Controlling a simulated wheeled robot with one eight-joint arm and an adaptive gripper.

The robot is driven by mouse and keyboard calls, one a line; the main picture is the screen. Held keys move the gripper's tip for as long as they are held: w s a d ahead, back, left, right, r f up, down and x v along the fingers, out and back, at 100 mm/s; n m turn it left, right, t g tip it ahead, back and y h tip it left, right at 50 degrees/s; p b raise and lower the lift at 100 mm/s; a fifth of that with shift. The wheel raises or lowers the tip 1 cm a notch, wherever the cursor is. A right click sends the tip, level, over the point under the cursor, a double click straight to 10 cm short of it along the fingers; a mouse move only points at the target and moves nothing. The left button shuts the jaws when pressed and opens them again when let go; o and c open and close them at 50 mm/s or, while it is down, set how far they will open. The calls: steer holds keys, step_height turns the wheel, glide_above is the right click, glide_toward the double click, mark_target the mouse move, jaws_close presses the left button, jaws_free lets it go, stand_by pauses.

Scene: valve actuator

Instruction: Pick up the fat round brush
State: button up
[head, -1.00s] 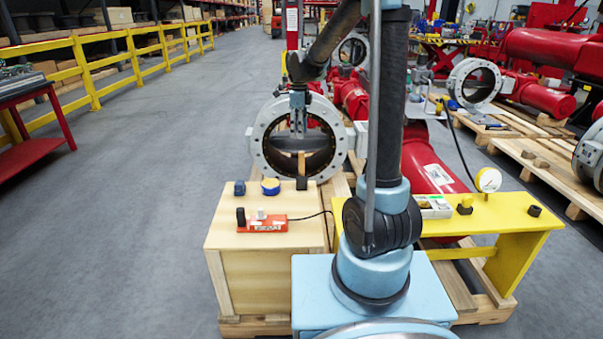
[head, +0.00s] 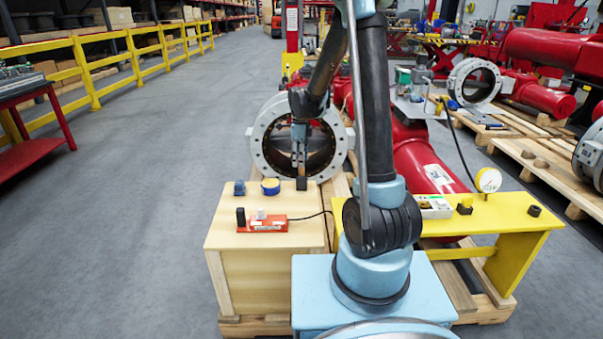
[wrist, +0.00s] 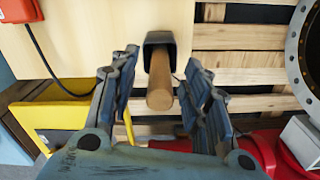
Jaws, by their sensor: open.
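The fat round brush stands upright on the light wooden box, near its far right corner. Its black lower end (head: 301,184) shows in the head view, with part of the handle hidden behind my gripper (head: 299,163). In the wrist view the tan wooden handle (wrist: 160,86) points towards the camera, with the black end beyond it. My gripper (wrist: 162,62) is open, its fingers to the left and right of the handle. A gap shows on both sides, so the handle is not gripped.
The wooden box (head: 250,280) also bears a red device (head: 263,226) with a cable, a blue-and-yellow round item (head: 270,186) and a small dark blue item (head: 239,188). A grey valve ring (head: 262,150) stands close behind. A yellow bench (head: 505,220) is at right.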

mark_target(302, 171)
steer(key=shift+d+f, duration=0.15)
steer(key=shift+f, duration=0.9)
steer(key=shift+d+f, duration=0.1)
steer(key=shift+f, duration=0.9)
jaws_close()
